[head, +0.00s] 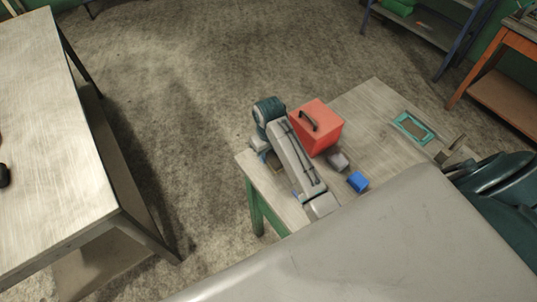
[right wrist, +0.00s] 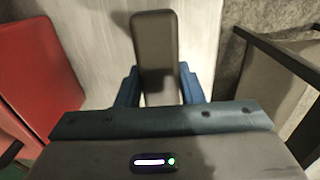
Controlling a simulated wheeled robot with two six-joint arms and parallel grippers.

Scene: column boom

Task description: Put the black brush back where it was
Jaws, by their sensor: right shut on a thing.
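My right gripper (head: 267,157) is low over the left end of the workbench (head: 376,92) in the head view, beside the red box. Its own forearm partly hides it. In the right wrist view its blue fingers (right wrist: 160,88) are shut on a dark grey-brown block, which I take for the black brush (right wrist: 156,45). The brush stands out beyond the fingers over a pale surface. I cannot tell whether it touches that surface. In the head view the brush is mostly hidden. I do not make out my left gripper.
The red box (head: 322,131) with a dark handle stands close by; a grey block (head: 338,161) and a blue block (head: 357,181) lie near it. Another table (head: 45,150) stands left across open floor.

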